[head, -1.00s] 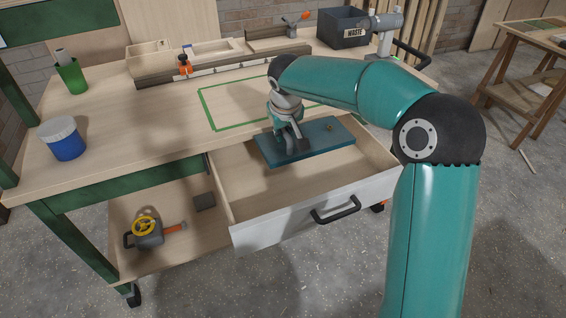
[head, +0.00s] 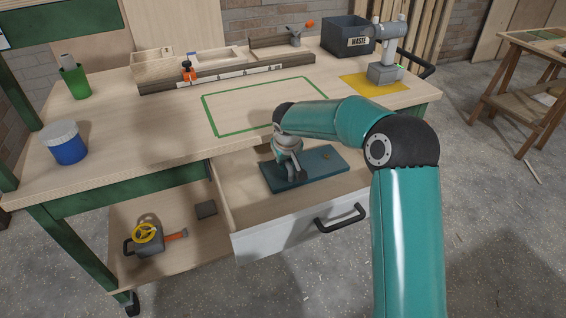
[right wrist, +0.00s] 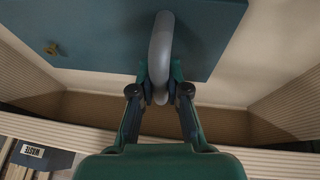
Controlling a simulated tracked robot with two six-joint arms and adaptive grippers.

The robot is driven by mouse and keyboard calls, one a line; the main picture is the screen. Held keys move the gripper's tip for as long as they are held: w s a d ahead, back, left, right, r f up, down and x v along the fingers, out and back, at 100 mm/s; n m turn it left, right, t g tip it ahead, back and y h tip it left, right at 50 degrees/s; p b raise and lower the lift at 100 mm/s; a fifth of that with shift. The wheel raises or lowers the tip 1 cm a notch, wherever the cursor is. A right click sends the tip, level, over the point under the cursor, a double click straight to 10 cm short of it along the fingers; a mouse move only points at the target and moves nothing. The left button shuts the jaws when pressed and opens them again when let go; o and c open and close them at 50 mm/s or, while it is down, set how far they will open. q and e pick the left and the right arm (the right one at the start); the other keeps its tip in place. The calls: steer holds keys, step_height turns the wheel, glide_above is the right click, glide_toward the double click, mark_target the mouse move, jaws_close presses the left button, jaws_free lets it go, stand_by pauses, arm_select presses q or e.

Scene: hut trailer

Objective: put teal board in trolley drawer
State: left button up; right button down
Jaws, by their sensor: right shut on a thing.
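The teal board (head: 325,167) lies flat within the open trolley drawer (head: 275,234), low between its walls. It bears a small brass-coloured knob and a grey curved handle (right wrist: 161,45). My right gripper (head: 292,172) is over the board's left part, shut on this handle; the right wrist view shows the handle between the fingertips (right wrist: 160,80), with the board (right wrist: 95,35) beneath. I cannot tell whether the board touches the drawer floor. My right forearm hides the drawer's right end. My left gripper is not in view.
The worktop (head: 130,140) above holds a green tape outline, a blue tub (head: 66,143), a green cup (head: 75,80), a waste bin (head: 347,36) and a grey tool on a yellow patch. A yellow-handled device (head: 148,238) stands on the lower shelf.

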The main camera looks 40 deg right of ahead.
steer(key=c, duration=1.2)
jaws_free()
steer(key=shift+o, duration=0.2)
steer(key=p+v, duration=0.1)
steer(key=v, duration=1.1)
